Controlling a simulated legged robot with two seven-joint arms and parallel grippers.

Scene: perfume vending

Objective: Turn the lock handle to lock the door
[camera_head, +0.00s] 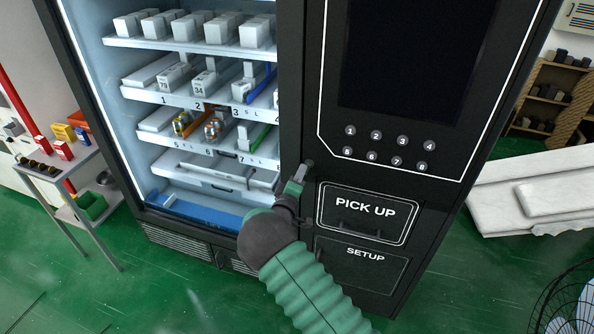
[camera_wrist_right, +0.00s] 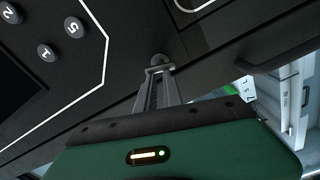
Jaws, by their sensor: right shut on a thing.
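The vending machine door (camera_head: 292,80) is black with a lit glass-fronted display at its left. The small lock handle (camera_head: 308,163) sits on the black panel, left of the PICK UP flap and below the numbered buttons. My right gripper (camera_head: 302,172) reaches up to it from below. In the right wrist view, the gripper (camera_wrist_right: 158,75) has its two fingers close together on the grey lock handle (camera_wrist_right: 158,60), shut on it. The fingers partly hide the handle, so its exact angle is hard to tell. My left gripper is not in view.
The PICK UP flap (camera_head: 366,213) and SETUP panel (camera_head: 362,265) lie just right of my right arm. Numbered buttons (camera_head: 376,135) are above. A side table (camera_head: 75,175) stands at left and a white slab (camera_head: 535,190) at right. Green floor is open in front.

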